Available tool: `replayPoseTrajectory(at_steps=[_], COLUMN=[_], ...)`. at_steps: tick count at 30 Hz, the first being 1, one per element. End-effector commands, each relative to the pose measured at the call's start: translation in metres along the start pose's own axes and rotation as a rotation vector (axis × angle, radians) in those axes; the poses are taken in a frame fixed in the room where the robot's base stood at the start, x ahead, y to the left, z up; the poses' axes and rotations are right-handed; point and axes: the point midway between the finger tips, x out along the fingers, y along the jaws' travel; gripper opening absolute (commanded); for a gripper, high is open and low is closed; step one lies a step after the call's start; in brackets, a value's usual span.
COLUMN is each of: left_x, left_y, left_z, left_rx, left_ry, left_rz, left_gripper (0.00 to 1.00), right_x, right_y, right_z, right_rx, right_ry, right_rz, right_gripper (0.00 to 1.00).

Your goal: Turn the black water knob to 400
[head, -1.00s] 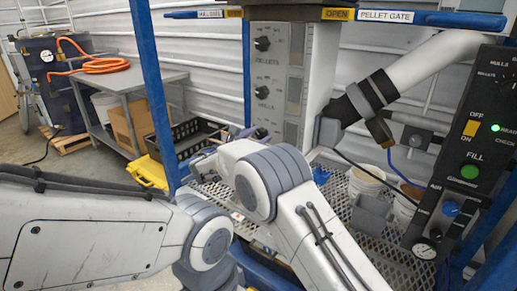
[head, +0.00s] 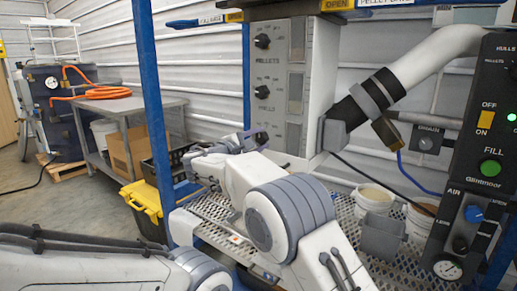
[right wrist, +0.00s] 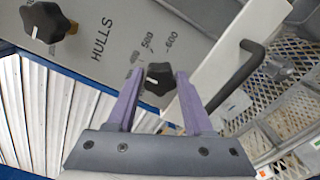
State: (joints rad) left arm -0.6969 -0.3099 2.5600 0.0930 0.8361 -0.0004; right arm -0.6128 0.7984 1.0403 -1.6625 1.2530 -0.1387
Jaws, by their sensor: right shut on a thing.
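The black water knob (right wrist: 158,78) is the lobed knob below the HULLS knob in the right wrist view. Numbers 400, 500 and 600 are printed on the grey panel beside it. My right gripper (right wrist: 164,74) has its purple fingers on either side of this knob and is shut on it. In the head view, my right gripper (head: 257,136) is at the lower part of the control panel (head: 275,120), and it largely hides the water knob there. The knob's exact setting cannot be read. My left gripper is out of view; only the left arm shows.
The PELLETS knob (head: 262,41) and HULLS knob (head: 262,91) are above on the same panel. A blue post (head: 152,90) stands left of my right arm. A mesh shelf (head: 345,215) with buckets (head: 375,198) lies right. A black handle (right wrist: 238,75) is near the gripper.

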Motion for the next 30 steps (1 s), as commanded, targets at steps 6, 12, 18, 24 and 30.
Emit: replayPoseTrajectory(at_steps=[6, 12, 18, 24, 30], left_x=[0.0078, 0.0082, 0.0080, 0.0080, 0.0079], left_y=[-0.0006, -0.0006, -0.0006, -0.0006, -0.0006], left_z=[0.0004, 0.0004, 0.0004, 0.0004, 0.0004], left_rx=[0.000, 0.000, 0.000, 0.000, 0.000], left_ry=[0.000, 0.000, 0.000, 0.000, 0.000], left_rz=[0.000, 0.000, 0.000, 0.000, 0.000], left_gripper=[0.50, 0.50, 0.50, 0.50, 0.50], right_x=[-0.0021, -0.0022, -0.0022, -0.0016, -0.0009], right_y=[-0.0031, -0.0026, -0.0028, -0.0023, -0.0013], right_z=[-0.0017, -0.0015, -0.0016, -0.0012, -0.0007], right_rx=[0.043, 0.050, 0.049, 0.049, 0.050], right_ry=[0.000, 0.000, 0.000, 0.000, 0.000], right_rz=[-0.005, -0.006, -0.006, -0.005, -0.003], right_gripper=[0.00, 0.00, 0.00, 0.81, 0.81])
